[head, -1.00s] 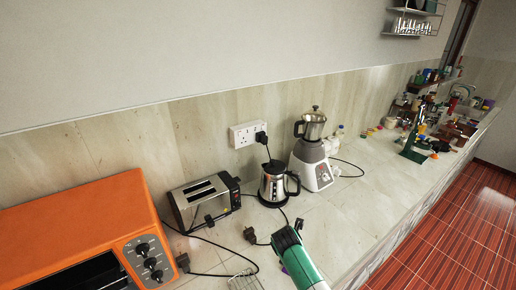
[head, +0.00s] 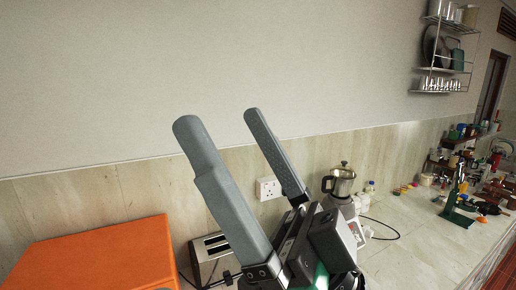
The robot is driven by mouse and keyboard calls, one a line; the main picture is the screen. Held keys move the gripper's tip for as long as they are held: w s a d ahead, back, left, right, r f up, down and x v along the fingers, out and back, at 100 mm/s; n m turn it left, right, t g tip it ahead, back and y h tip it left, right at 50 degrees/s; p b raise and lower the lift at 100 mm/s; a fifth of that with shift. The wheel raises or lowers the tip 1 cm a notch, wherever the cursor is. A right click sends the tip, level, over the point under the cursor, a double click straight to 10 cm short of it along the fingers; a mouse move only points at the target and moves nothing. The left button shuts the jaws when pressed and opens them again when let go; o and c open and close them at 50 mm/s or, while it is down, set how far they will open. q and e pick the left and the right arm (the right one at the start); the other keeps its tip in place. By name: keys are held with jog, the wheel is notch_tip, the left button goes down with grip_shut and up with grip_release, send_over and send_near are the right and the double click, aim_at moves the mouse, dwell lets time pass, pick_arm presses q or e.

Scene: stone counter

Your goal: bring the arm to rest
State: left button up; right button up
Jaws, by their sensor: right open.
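My right gripper (head: 220,120) is raised in the middle of the head view. Its two long grey fingers point up and stand well apart, with nothing between them. It appears in front of the wall and hides part of the counter behind it. My left gripper is not in view.
An orange oven (head: 105,255) is at lower left, with a toaster (head: 210,255) beside it. A wall socket (head: 268,188) shows behind the fingers. A mixer grinder (head: 343,182) stands right of the gripper. A green stand (head: 454,208) and clutter sit farther right. A wire shelf (head: 440,70) hangs above.

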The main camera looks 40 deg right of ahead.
notch_tip(320, 180, up, 18)
jog(key=d+m+h+p, duration=0.1)
jog(key=h+p, duration=0.6)
jog(key=p, duration=1.2)
jog(key=shift+w+d+m, duration=0.2)
jog(key=shift+d+m, duration=0.1)
jog(key=shift+d, duration=0.3)
